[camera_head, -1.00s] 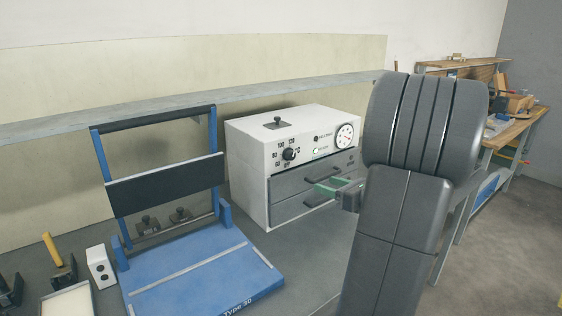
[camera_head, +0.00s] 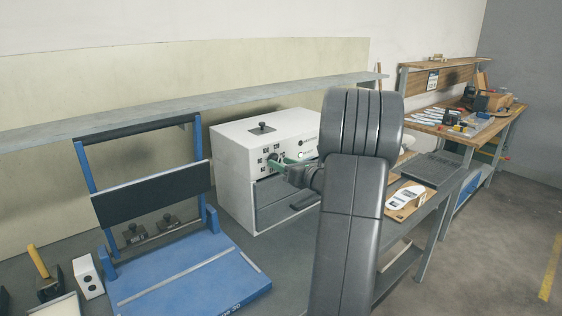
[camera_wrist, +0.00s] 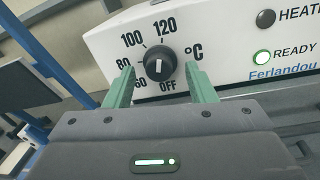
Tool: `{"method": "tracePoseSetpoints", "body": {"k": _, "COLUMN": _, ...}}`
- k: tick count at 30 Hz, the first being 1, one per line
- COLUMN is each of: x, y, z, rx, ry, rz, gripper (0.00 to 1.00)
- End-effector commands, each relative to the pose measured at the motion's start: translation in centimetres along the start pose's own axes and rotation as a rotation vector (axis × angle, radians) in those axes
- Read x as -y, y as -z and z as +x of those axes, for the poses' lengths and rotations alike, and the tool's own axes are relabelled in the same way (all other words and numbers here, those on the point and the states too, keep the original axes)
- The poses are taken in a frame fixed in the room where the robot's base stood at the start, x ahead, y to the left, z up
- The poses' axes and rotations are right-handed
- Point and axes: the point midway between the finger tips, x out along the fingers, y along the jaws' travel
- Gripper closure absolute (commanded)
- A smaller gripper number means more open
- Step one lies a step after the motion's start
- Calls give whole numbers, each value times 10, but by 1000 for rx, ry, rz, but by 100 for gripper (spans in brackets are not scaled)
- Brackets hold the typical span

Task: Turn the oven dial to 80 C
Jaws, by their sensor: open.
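The oven (camera_head: 232,138) is a white box with grey drawers on the bench. Its black round dial (camera_wrist: 160,64) shows in the wrist view, ringed by the marks 60, 80, 100, 120 and OFF. A short white line on the dial stands about upright in the picture; which mark it points to is hard to tell. My gripper (camera_wrist: 160,72) is open, with one green finger on each side of the dial. I cannot tell whether either finger touches it. In the head view, my gripper (camera_head: 283,163) is at the oven's front and hides part of the dial.
A green READY lamp (camera_wrist: 262,57) is lit beside a dark HEATING lamp (camera_wrist: 294,18). A blue stand (camera_head: 190,275) with a black panel is left of the oven. A long grey shelf (camera_head: 230,99) runs behind it. A wooden bench (camera_head: 480,125) is at far right.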

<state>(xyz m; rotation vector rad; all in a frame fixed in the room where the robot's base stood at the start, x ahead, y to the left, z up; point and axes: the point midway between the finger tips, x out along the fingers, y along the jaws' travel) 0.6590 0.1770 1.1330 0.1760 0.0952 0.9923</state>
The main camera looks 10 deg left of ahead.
Motion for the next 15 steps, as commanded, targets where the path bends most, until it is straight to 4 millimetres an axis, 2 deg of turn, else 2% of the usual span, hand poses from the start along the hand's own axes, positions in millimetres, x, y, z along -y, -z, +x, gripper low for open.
{"method": "tracePoseSetpoints", "body": {"k": 4, "x": 0, "y": 0, "z": 9, "rx": 0, "ry": 0, "rz": 0, "gripper": 50}}
{"method": "tracePoseSetpoints", "body": {"k": 12, "x": 0, "y": 0, "z": 11, "rx": 0, "ry": 1, "rz": 0, "gripper": 50}}
{"method": "tracePoseSetpoints", "body": {"k": 13, "x": 0, "y": 0, "z": 11, "rx": 0, "ry": 1, "rz": 0, "gripper": 52}}
{"method": "tracePoseSetpoints", "body": {"k": 15, "x": 0, "y": 0, "z": 11, "rx": 0, "ry": 1, "rz": 0, "gripper": 65}}
